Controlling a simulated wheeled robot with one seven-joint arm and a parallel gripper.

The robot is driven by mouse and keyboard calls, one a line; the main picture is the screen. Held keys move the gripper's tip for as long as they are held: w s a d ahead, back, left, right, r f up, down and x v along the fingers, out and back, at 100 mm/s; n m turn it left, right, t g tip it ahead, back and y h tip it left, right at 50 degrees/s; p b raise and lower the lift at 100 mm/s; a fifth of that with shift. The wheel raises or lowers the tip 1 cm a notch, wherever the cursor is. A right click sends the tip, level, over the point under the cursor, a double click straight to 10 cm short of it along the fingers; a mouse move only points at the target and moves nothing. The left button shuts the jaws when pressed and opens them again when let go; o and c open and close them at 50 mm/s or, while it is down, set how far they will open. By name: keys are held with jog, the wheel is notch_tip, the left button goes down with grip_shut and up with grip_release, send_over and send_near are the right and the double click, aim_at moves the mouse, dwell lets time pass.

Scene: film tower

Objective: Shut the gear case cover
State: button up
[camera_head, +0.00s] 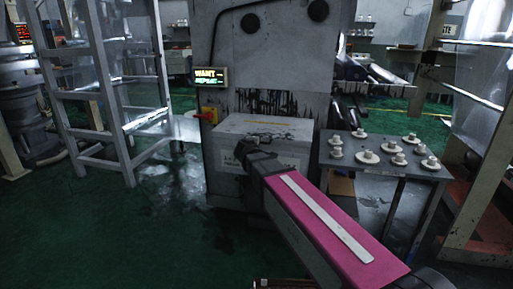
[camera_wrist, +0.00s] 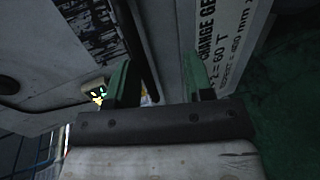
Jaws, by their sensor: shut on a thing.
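The gear case (camera_head: 300,150) is a pale grey box low on the front of the grey machine in the head view. My gripper (camera_head: 244,150) is at its front left, and my arm hides part of the front. In the wrist view, the green fingers of my gripper (camera_wrist: 158,78) stand on either side of a grey panel edge, the cover (camera_wrist: 168,45), and are shut on it. A white label with "CHANGE GE" and "Z = 60 T" shows on the panel at right. A dark gap runs along the panel's left side. How far the cover stands open is unclear.
A small table (camera_head: 385,166) with several pale spool-like parts stands right of the case. A metal ladder frame (camera_head: 115,90) stands at left. A lit sign (camera_head: 211,76) and a red-yellow switch (camera_head: 208,115) are on the machine. Green floor is free at front left.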

jog(key=v, duration=1)
jog(key=shift+s, duration=0.25)
jog(key=s+d+f+m+g+h, duration=0.15)
jog(key=d+f+m+g, duration=0.6)
jog(key=d+f, duration=0.85)
jog(key=s+d+f+m+g+y, duration=0.4)
jog(key=s+d+f+m+g, duration=0.2)
jog(key=s+d+f, duration=0.5)
jog(key=shift+d+f+m, duration=0.3)
jog(key=shift+f+m, duration=0.7)
jog(key=shift+m, duration=0.15)
jog(key=shift+s, duration=0.1)
